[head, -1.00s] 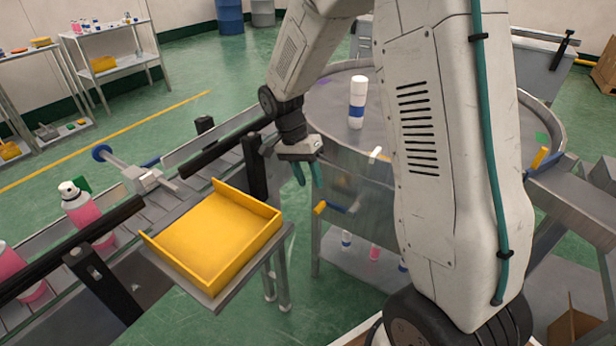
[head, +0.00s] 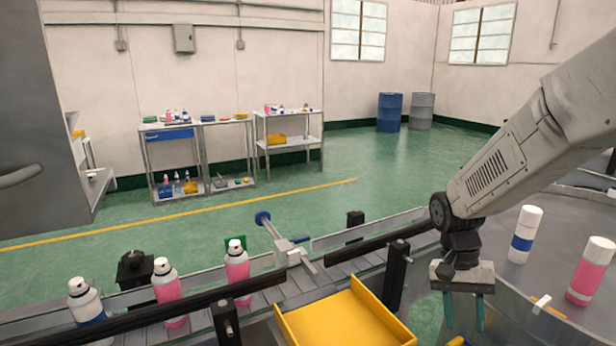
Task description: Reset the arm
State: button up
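My gripper (head: 463,312) hangs from my arm at the right of the head view, with its two teal fingers pointing down. The fingers are apart, with nothing between them. It is beside the yellow tray (head: 345,320), to the tray's right, and near the edge of the round steel table (head: 500,283). Nothing hangs from the gripper.
Pink cans (head: 237,270) and a white-and-blue can (head: 85,300) stand on the conveyor (head: 340,268) behind a black rail. A white-and-blue can (head: 524,235) and a pink can (head: 592,272) stand on the round table. Shelves (head: 288,140) line the far wall.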

jog(key=s+a+r+n+t, duration=0.2)
jog(key=s+r+n, duration=0.1)
jog(key=s+r, duration=0.4)
jog(key=s+a+r+n+t+y, duration=0.1)
jog(key=s+r+n+t, duration=0.2)
jog(key=s+r, duration=0.4)
jog(key=s, duration=0.4)
jog(key=shift+s+a+t, duration=0.25)
jog(key=shift+a+t, duration=0.05)
jog(key=shift+a, duration=0.05)
